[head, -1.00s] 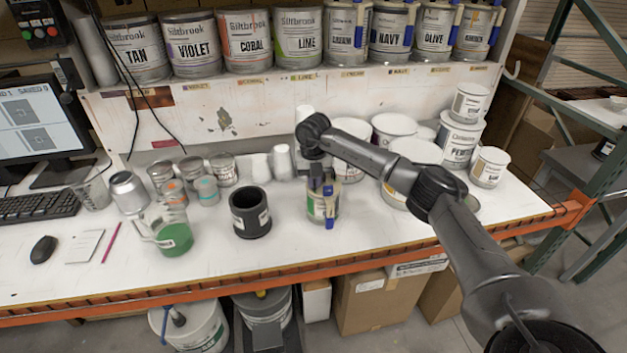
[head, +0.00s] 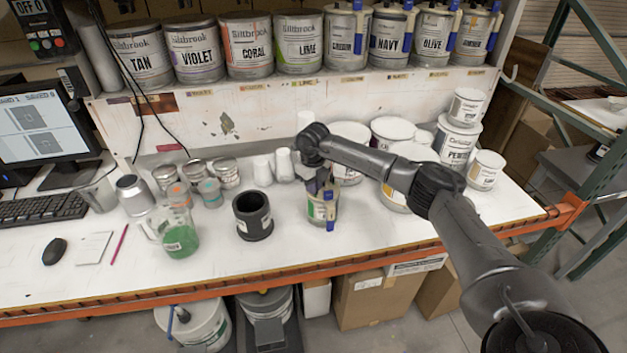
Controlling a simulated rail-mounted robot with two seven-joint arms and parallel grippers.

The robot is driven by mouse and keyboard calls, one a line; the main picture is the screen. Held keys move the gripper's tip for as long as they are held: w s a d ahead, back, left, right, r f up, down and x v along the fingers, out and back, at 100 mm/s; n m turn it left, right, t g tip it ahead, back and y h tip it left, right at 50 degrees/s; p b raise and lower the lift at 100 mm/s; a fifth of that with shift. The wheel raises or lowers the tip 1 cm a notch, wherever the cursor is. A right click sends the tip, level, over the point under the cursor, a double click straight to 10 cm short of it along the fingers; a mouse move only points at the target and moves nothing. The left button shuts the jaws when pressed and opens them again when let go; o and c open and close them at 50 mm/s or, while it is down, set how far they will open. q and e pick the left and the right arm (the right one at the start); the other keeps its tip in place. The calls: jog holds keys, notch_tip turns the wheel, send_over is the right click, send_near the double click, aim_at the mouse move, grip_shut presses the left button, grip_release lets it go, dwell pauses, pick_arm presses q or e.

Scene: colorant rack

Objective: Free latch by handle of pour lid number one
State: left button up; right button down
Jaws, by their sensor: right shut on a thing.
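A small can (head: 316,213) with a white, green and yellow label stands upright on the white bench, right of the black cup. A blue latch handle (head: 330,216) runs down its front right side, from the pour lid on top. My right gripper (head: 322,191) comes down from above and is shut at the top of this can, on the pour lid's handle as far as I can tell. The fingers and wrist hide most of the lid, so the latch state cannot be made out. My left gripper is not in view.
A black cup (head: 253,216) and a beaker of green liquid (head: 178,236) stand left of the can. White-lidded tubs (head: 456,143) stand behind and right. Shelf cans such as Navy (head: 389,38) line the back. The bench front (head: 290,262) is clear.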

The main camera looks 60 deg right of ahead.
jog(key=n+p, duration=0.1)
jog(key=n, duration=0.1)
jog(key=shift+r+n, duration=0.1)
jog(key=shift+n, duration=0.3)
jog(key=n, duration=0.3)
jog(key=shift+a+n+p, duration=0.15)
jog(key=shift+n+p, duration=0.15)
jog(key=shift+p, duration=0.1)
jog(key=n, duration=0.3)
jog(key=shift+n, duration=0.4)
jog(key=c, duration=1.5)
grip_release()
